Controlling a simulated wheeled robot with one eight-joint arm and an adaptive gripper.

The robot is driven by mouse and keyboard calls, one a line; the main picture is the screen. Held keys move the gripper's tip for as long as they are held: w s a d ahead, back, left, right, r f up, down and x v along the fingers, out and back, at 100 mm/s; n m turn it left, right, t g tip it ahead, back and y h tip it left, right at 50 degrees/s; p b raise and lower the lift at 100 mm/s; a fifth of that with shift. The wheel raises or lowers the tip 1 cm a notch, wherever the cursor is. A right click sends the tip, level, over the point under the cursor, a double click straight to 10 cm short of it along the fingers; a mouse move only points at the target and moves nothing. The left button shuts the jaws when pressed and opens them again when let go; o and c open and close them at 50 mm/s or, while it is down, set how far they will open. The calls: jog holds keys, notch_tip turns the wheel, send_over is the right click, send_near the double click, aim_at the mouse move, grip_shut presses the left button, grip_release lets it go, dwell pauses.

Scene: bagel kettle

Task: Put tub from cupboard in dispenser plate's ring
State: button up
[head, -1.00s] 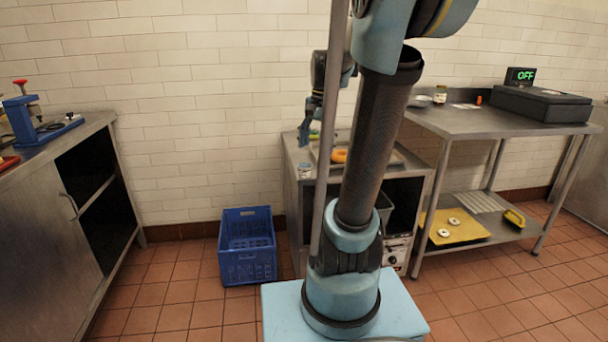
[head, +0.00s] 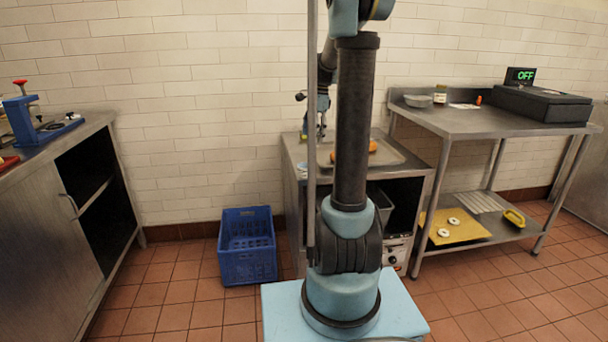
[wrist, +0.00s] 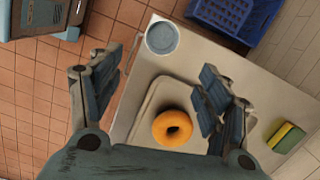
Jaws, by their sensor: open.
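A white tub (wrist: 162,37) with a grey-blue top stands near the corner of the low steel cupboard's top (wrist: 205,50) in the wrist view. My gripper (wrist: 167,75) is open and empty above this top, its fingers spread wide. The tub lies beyond the fingertips, closer to the left finger. The blue dispenser (head: 22,112) with a red knob stands on the left counter. Its flat plate (head: 62,127) reaches right and carries small dark ring shapes.
An orange bagel (wrist: 172,128) lies on a tray (wrist: 150,102) on the cupboard, and a yellow-green sponge (wrist: 286,138) lies near its edge. A blue crate (head: 247,262) stands on the floor to the left. A steel table (head: 470,122) stands to the right.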

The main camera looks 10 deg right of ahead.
send_over(305, 166)
jog(key=s+d, duration=0.1)
jog(key=s, duration=0.1)
notch_tip(305, 166, down, 9)
jog(key=shift+s+d+r, duration=0.1)
jog(key=shift+s+r, duration=0.05)
jog(key=shift+a+f, duration=0.3)
jog(key=shift+f, duration=0.55)
jog(key=shift+a+f, duration=0.25)
jog(key=shift+f, duration=0.55)
jog(key=shift+a+f, duration=0.3)
jog(key=shift+f, duration=0.55)
jog(key=c, duration=0.9)
